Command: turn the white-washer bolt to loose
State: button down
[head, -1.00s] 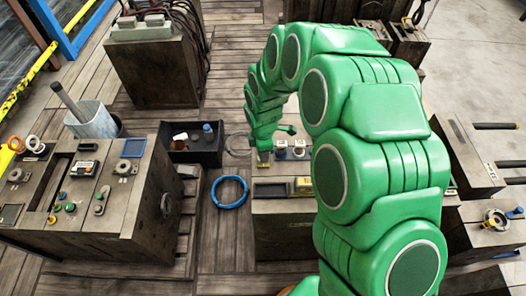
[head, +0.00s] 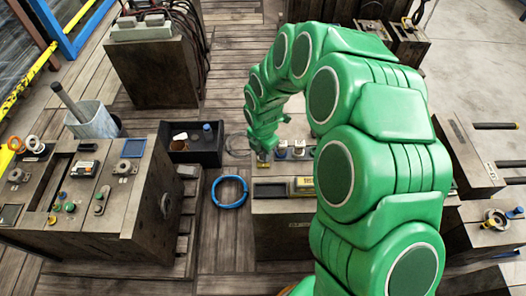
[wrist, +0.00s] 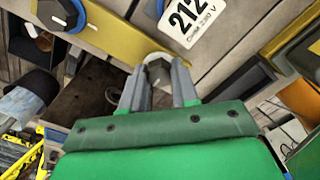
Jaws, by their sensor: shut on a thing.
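The white-washer bolt (wrist: 157,73) has a grey hex head with a pale washer behind it, in the wrist view. It sits at the edge of a yellow strip on a block. My gripper (wrist: 158,88) is shut on the bolt head, one grey finger on each side. In the head view my gripper (head: 265,157) is at the left end of a row of small fittings on the block (head: 285,207). The bolt is hidden there behind my gripper.
In the head view a dark open bin (head: 196,152) and a blue ring (head: 230,191) lie left of my gripper.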

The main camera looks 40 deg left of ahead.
dwell(0.4)
jog(key=c, duration=0.8)
grip_release()
jog(key=shift+c, duration=0.2)
notch_tip(320, 180, up, 7)
jog(key=shift+f, duration=0.1)
jog(key=shift+r, duration=0.45)
jog(key=shift+d+r, duration=0.1)
